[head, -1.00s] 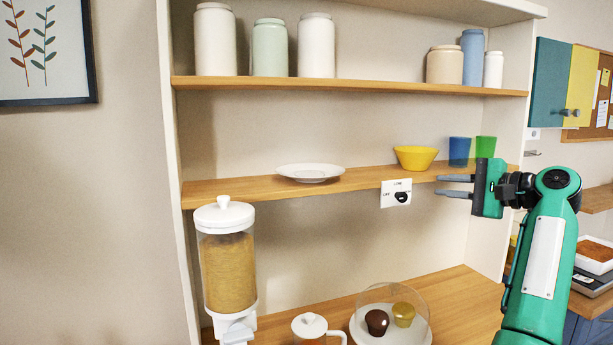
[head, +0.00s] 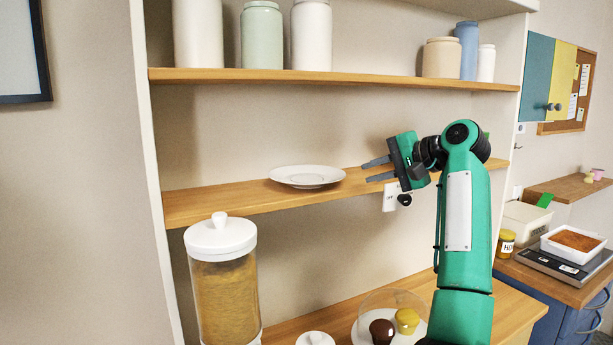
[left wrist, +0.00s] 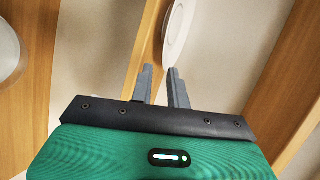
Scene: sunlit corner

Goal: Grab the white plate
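The white plate (head: 307,175) lies flat on the middle wooden shelf in the head view. It also shows in the left wrist view (left wrist: 180,32), just beyond the fingertips. My left gripper (head: 364,171) is to the right of the plate, its two grey fingers pointing left toward the rim. In the left wrist view the fingers (left wrist: 161,77) stand apart with nothing held between them. A small gap seems to separate the fingertips from the plate. My right gripper is in neither view.
The middle shelf (head: 220,202) is bare left of the plate. The upper shelf (head: 350,77) with several jars hangs above. My arm hides the shelf's right part.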

